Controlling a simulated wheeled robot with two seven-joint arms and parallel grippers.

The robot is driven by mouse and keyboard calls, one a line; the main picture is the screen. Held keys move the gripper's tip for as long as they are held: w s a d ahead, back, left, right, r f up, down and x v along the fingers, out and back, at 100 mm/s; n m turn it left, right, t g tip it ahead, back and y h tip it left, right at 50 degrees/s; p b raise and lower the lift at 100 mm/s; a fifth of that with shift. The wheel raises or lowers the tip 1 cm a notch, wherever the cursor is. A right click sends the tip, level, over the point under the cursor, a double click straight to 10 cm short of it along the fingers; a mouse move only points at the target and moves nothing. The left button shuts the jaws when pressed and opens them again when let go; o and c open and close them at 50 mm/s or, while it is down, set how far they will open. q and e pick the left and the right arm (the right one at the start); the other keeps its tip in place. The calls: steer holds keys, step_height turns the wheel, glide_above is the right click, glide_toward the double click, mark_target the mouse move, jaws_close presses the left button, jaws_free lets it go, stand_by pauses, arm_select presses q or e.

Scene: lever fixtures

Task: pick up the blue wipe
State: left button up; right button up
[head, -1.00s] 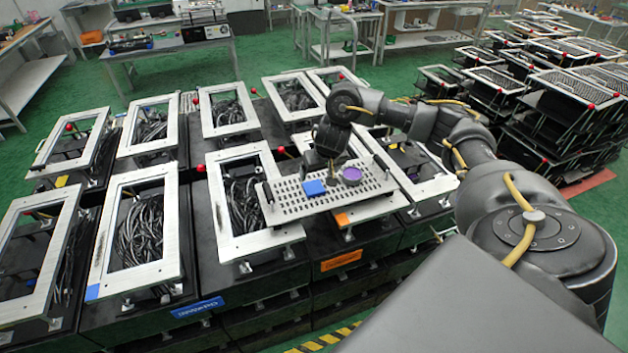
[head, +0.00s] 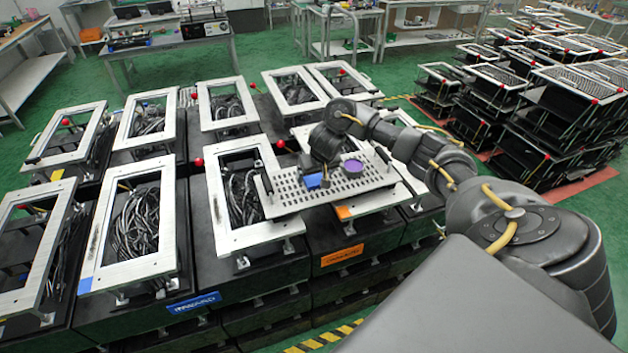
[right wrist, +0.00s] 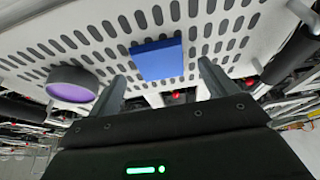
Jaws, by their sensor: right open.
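The blue wipe (head: 313,181) lies on a perforated metal plate (head: 290,205) in the head view, partly hidden by my right gripper. In the right wrist view the blue wipe (right wrist: 157,59) is a flat blue block on the slotted plate (right wrist: 225,15), ahead of the gap between the fingers. My right gripper (head: 322,172) is over the plate, close to the wipe; its two fingers (right wrist: 160,85) are apart with nothing between them. My left gripper is not in view.
A round purple-topped disc (head: 353,166) sits on the plate just right of the wipe; it also shows in the right wrist view (right wrist: 72,84). Dark handles stand at the plate's ends. Silver frames (head: 230,240) with cables surround it, some with red knobs (head: 281,144).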

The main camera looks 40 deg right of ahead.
steer(key=shift+x, duration=1.05)
steer(key=shift+r, duration=0.1)
steer(key=shift+c, duration=1.4)
steer(key=c, duration=0.8)
